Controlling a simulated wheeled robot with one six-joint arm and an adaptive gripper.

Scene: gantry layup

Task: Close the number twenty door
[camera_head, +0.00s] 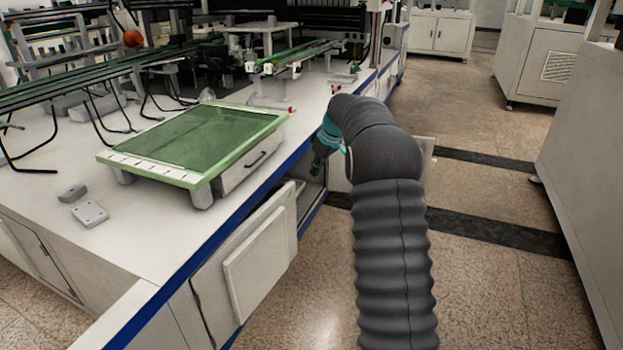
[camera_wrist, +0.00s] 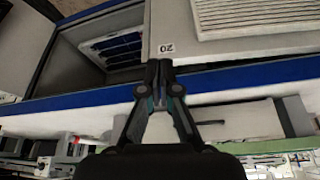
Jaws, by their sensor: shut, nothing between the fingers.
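The number twenty door (camera_wrist: 175,30) shows upside down in the wrist view, a pale panel with a small "20" label near its edge and a slatted vent. Beside it is a dark open compartment. In the head view, a pale door with a raised panel (camera_head: 262,258), apparently the same one, stands slightly out from the cabinet front; its label cannot be read there. My gripper (camera_wrist: 160,68) is shut and empty, its tips close to the door's edge by the label; contact cannot be told. In the head view my gripper (camera_head: 319,163) is beside the bench edge, partly hidden by my arm.
The blue-edged bench (camera_head: 60,165) carries a green-topped tray unit (camera_head: 205,140) near its edge, above the doors. Another pale panel (camera_head: 427,155) sticks out behind my arm. The aisle floor (camera_head: 480,280) to the right is clear, up to white cabinets (camera_head: 550,60).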

